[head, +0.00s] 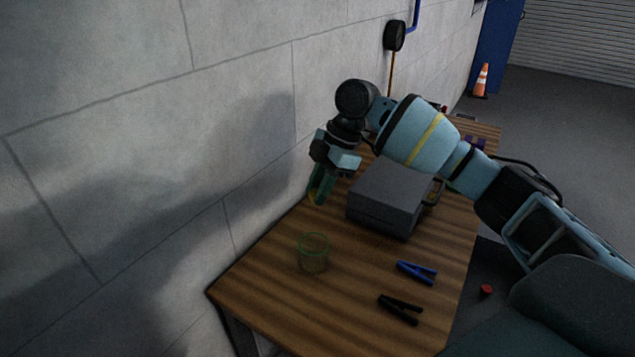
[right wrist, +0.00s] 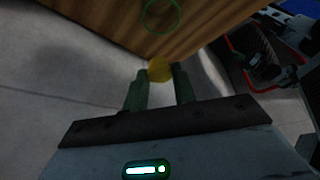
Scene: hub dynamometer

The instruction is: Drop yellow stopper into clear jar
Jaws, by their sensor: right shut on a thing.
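The clear jar (head: 313,253) with a green rim stands on the wooden table near its left edge. Its rim also shows at the top of the right wrist view (right wrist: 161,15). My right gripper (head: 318,198) is above the table's wall side, behind the jar and left of the grey box. It is shut on the yellow stopper (right wrist: 159,70), which sits between the fingertips in the right wrist view. The stopper is apart from the jar. My left gripper is not in view.
A grey box (head: 385,196) stands on the table (head: 270,303) beside my right gripper. A blue clamp (head: 416,272) and a black clamp (head: 400,308) lie to the right of the jar. The wall (head: 150,150) is close on the left. A red object (head: 486,290) lies on the floor.

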